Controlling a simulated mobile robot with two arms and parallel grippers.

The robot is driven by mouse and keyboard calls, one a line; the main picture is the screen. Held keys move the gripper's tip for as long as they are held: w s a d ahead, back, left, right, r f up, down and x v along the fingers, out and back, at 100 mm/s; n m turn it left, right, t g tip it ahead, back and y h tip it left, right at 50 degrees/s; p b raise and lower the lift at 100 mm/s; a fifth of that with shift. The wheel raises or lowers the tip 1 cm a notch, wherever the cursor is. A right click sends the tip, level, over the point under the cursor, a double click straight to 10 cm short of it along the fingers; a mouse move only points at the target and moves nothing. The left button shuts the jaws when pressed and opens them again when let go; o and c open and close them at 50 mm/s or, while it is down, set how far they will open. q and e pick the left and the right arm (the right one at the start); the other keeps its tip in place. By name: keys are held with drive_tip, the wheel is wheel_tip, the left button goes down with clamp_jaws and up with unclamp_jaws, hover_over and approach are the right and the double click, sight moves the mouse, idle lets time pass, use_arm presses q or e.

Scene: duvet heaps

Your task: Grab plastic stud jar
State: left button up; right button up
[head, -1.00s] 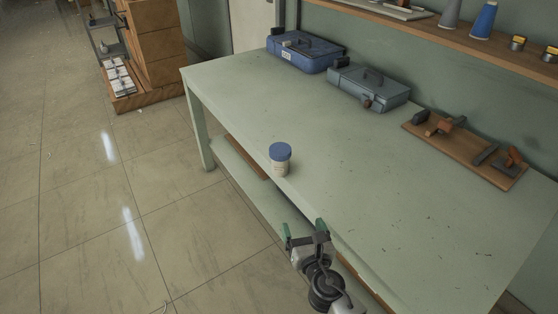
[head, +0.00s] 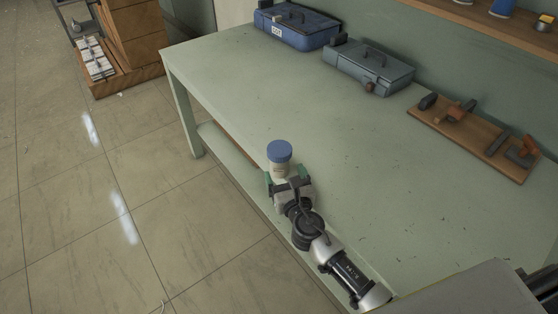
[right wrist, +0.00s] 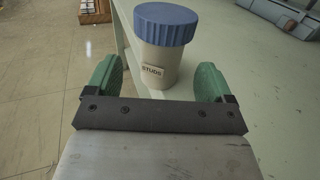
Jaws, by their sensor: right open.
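The plastic stud jar (head: 279,156) is a cream jar with a ribbed blue lid, standing upright near the front edge of the green table (head: 240,90). In the right wrist view the jar (right wrist: 159,55) shows a label reading "STUDS". My right gripper (head: 288,178) is open right at the near side of the jar. In the right wrist view its green fingers (right wrist: 158,82) point at the jar, one to each side, with gaps between them and it. The jar's lower part is partly hidden by the gripper in the head view. My left gripper is not in view.
A blue toolbox (head: 297,27) and a grey-blue toolbox (head: 368,68) stand along the back of the table. A wooden board (head: 475,140) with tools lies at the right. The table around the jar is clear. A shelf (head: 490,18) runs above.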

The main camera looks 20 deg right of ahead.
sight(282, 165)
drive_tip(key=shift+w, duration=0.4)
drive_tip(key=w, duration=0.5)
drive_tip(key=shift+w+d+r, duration=0.1)
drive_tip(key=shift+d+r, duration=0.05)
drive_tip(key=shift+r, duration=0.1)
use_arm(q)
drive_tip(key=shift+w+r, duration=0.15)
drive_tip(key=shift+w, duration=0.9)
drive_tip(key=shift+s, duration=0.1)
use_arm(e)
drive_tip(key=shift+c, duration=0.2)
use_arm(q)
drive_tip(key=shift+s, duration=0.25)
use_arm(e)
drive_tip(key=c, duration=0.7)
